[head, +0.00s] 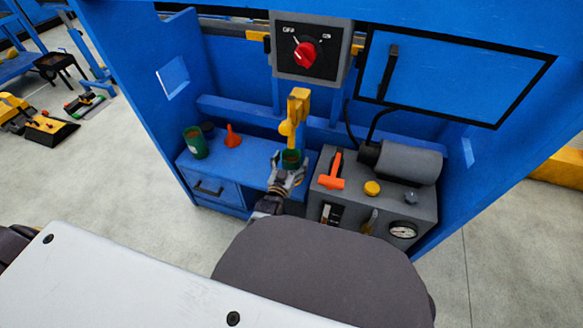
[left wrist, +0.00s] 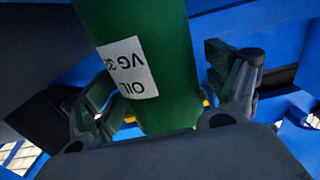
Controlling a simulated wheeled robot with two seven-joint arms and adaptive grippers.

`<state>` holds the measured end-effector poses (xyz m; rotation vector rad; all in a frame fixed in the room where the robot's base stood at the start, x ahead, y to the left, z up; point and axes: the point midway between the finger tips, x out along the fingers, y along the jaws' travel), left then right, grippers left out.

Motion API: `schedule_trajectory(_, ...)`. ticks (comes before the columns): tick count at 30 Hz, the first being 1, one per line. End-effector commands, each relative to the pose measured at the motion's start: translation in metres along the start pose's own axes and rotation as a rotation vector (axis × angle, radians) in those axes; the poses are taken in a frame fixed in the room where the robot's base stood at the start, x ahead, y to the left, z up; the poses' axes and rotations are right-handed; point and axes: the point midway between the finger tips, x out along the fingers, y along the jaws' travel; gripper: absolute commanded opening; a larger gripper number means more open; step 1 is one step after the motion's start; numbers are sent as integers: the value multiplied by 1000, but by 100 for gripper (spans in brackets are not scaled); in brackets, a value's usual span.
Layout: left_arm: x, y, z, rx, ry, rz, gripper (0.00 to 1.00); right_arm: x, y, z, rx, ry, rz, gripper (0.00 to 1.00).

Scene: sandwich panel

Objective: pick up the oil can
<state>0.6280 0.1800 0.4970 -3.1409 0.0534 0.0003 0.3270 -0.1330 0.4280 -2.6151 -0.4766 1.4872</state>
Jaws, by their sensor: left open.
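The green oil can (head: 291,158) stands at the right end of the blue bench, partly hidden behind my left gripper. In the left wrist view the oil can (left wrist: 150,60) is large and close, with a white label reading "OIL VG" upside down. My left gripper (head: 289,171) is open, with its fingers on either side of the can; in the left wrist view the gripper (left wrist: 170,95) shows a gap between the right finger and the can. Contact on the left side is hard to tell. My right gripper is not in view.
A grey machine (head: 410,205) with an orange lever (head: 332,175) stands close on the right.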

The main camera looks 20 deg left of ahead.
Motion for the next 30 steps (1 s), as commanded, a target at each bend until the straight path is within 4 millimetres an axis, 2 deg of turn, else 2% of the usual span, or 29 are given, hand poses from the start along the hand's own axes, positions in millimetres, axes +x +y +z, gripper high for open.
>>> schedule_trajectory(4, 0, 0, 0, 0, 0, 0, 85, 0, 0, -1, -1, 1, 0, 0)
schedule_trajectory(20, 1, 0, -2, 0, 4, 0, 18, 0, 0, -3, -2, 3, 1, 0)
schedule_trajectory(30, 1, 0, -3, 0, 3, 0, 18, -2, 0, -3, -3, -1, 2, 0)
